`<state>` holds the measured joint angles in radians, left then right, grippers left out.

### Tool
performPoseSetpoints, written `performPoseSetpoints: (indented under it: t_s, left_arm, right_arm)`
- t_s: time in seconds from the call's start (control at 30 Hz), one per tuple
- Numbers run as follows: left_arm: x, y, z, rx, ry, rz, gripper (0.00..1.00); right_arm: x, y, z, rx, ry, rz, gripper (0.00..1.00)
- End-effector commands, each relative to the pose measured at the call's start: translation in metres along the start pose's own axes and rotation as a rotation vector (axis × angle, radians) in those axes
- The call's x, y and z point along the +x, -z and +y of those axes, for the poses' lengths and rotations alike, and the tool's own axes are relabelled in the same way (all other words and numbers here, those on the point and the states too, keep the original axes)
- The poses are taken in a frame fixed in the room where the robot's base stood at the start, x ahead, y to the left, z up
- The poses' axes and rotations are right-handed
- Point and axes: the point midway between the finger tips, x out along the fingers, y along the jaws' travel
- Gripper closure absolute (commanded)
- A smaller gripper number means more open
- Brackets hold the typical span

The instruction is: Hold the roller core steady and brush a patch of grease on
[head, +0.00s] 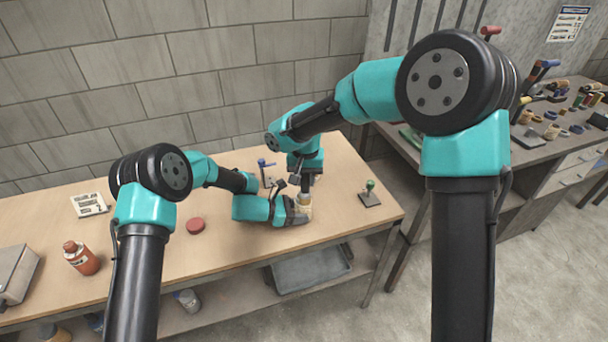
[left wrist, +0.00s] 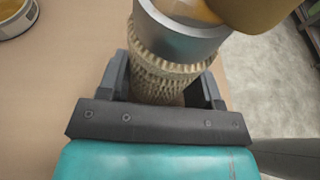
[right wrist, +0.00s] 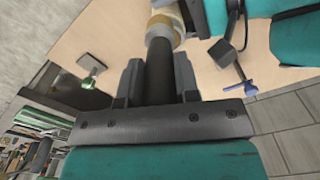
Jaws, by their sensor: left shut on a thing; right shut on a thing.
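The roller core is a tan mesh tube with a grey metal rim (left wrist: 165,75), held roughly upright over the bench; it shows small in the head view (head: 304,201). My left gripper (left wrist: 163,90) is shut around its mesh side. My right gripper (right wrist: 158,80) is shut on a dark handle (right wrist: 160,65), seemingly the brush, just above the core. The handle's far end meets the pale core in the right wrist view. A yellow-brown part at the rim (left wrist: 255,12) looks like the brush head; exact contact and any grease patch cannot be made out.
A tin (left wrist: 16,18) stands near the core. A blue-handled stand (head: 265,168) is behind my grippers, and a green-knobbed stand (head: 370,194) is to the right. The bench's front right is clear.

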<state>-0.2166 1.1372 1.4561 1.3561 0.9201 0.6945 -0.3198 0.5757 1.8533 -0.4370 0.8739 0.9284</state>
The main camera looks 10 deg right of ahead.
Motion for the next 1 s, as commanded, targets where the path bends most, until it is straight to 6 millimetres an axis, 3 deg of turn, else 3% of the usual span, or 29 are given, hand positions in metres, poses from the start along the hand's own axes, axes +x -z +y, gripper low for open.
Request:
performPoseSetpoints:
  t_s: [0.6, 0.73, 1.0]
  left_arm:
    - [0.0, 0.0, 0.0, 0.0, 0.0, 0.0, 0.54]
    - [0.0, 0.0, 0.0, 0.0, 0.0, 0.0, 0.54]
    - [0.0, 0.0, 0.0, 0.0, 0.0, 0.0, 0.54]
  right_arm:
    - [-0.001, 0.051, -0.018, 0.001, 0.0, 0.0, 0.94]
    - [-0.022, 0.05, -0.018, 0.002, 0.002, 0.002, 0.94]
    - [-0.045, 0.05, -0.018, 0.0, 0.001, 0.001, 0.94]
